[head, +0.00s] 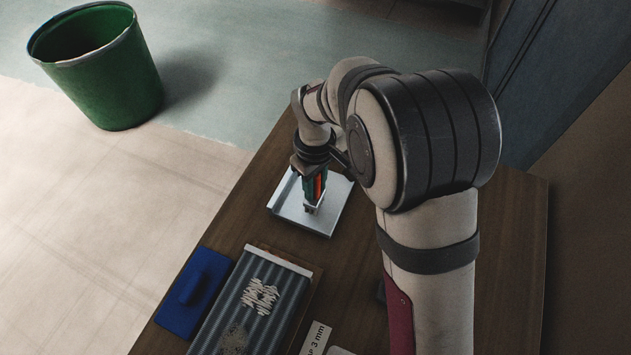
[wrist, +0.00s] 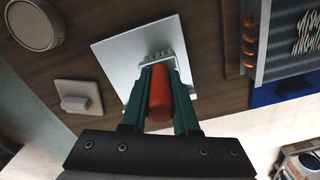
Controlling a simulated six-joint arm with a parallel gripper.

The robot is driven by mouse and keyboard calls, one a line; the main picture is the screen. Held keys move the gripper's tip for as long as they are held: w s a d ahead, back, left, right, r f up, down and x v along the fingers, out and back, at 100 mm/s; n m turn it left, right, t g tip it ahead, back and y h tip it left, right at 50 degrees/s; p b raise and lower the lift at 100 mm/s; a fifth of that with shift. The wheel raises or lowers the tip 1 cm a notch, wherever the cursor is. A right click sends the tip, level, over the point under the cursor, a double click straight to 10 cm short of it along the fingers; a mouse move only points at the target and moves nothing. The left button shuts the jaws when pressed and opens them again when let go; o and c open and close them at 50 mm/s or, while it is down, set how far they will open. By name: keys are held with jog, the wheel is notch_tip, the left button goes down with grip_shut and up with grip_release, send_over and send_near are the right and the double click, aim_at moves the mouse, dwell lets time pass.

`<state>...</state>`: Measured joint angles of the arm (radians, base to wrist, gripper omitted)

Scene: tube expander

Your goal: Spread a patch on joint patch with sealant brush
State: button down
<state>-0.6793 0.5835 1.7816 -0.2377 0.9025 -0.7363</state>
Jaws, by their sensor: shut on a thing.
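The sealant brush, with an orange-red handle (head: 318,187), is upright in my gripper (head: 314,192). In the wrist view my gripper (wrist: 158,100) has green fingers shut on the handle (wrist: 158,98). The brush's pale tip (wrist: 158,57) points down at a silver tray (head: 337,213); whether it touches is unclear. The tray also shows in the wrist view (wrist: 113,52). A dark finned panel (head: 278,292) lies nearer on the table, with a white streaky patch (head: 260,295) and a duller patch (head: 235,340). I cannot tell which one is the joint patch.
A blue block (head: 193,290) lies left of the panel. A label (head: 316,338) lies right of it. Copper bends (wrist: 250,47) line one panel end. A round grey disc (wrist: 35,22) and a pale small block (wrist: 78,95) flank the tray. A green bin (head: 98,70) stands on the floor.

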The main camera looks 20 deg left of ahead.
jog(key=shift+f, duration=0.65)
jog(key=shift+f, duration=0.25)
jog(key=w, duration=0.6)
jog(key=shift+w+r, duration=0.1)
jog(key=shift+w, duration=0.15)
jog(key=shift+s+a+r, duration=0.1)
jog(key=shift+a+r, duration=0.15)
jog(key=shift+r, duration=0.5)
jog(key=shift+f, duration=0.6)
jog(key=shift+f, duration=0.25)
